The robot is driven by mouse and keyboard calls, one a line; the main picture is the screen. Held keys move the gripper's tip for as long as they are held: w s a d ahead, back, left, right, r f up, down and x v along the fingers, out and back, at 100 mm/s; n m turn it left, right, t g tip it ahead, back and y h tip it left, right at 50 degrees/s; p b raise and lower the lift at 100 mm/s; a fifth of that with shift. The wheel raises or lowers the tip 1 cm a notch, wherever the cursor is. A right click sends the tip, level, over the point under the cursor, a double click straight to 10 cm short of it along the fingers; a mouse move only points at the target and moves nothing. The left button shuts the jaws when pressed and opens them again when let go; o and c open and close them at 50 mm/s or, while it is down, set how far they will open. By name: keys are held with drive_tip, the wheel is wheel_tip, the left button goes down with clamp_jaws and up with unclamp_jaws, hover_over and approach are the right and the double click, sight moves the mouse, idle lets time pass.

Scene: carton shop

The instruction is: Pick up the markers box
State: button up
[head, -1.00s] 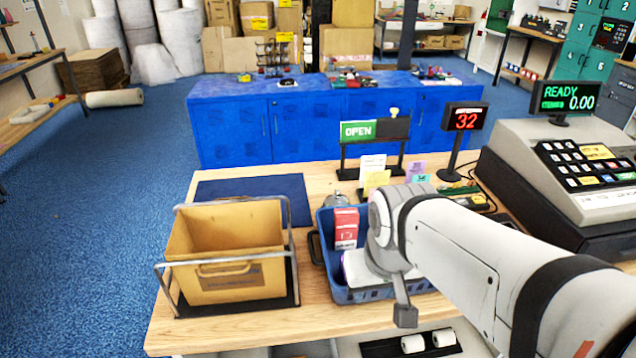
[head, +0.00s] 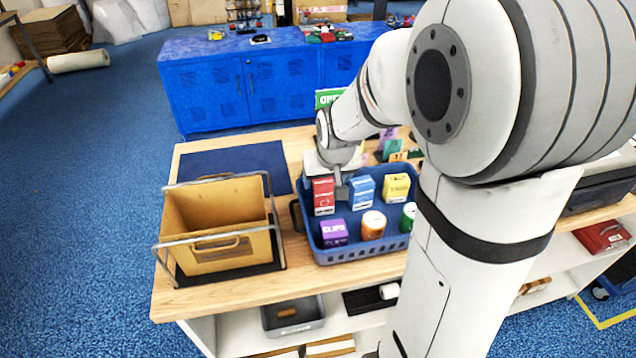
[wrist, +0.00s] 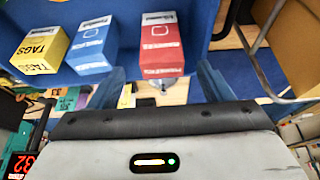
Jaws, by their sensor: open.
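A red box (head: 323,195) stands upright at the back left of the blue basket (head: 358,255). A blue box (head: 361,191) and a yellow box (head: 396,187) stand to its right. In the wrist view the yellow box (wrist: 42,50) reads TAGS; I cannot surely read the blue box (wrist: 93,45) or the red box (wrist: 161,43), so which one is the markers box is unclear. My gripper (head: 340,182) hangs at the basket's back left, close to the red box. In the wrist view its open fingers (wrist: 160,78) are apart, with the red box beyond the gap.
A purple CLIPS box (head: 334,233), an orange cylinder (head: 373,225) and a green one (head: 408,217) stand at the basket's front. A tan carton (head: 215,218) in a wire frame is left of the basket. Small cards and signs stand behind it.

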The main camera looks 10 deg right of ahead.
sight(324, 182)
drive_tip(key=shift+w+p+x, duration=0.15)
drive_tip(key=shift+p+x, duration=0.25)
drive_tip(key=shift+x, duration=1.2)
drive_tip(key=shift+w+p+x, duration=0.1)
drive_tip(key=shift+p+x, duration=0.25)
drive_tip(key=shift+x, duration=1.2)
drive_tip(key=shift+a+r, duration=0.1)
drive_tip(key=c, duration=1.1)
